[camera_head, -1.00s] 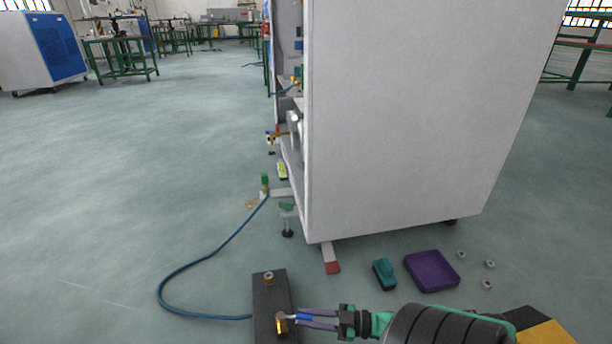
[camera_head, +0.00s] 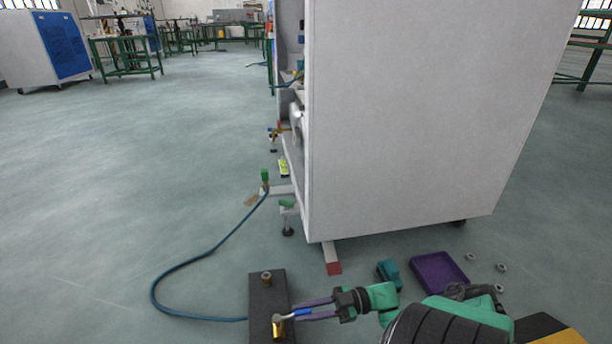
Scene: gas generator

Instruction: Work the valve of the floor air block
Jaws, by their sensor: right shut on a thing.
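The floor air block (camera_head: 267,298) is a dark box on the floor at the bottom centre, with a blue hose joined at its left side. The left gripper is not in view.
A teal object (camera_head: 389,272), a purple tray (camera_head: 438,272) and several nuts (camera_head: 501,267) lie to the right. The blue hose (camera_head: 190,262) curves left over open floor.

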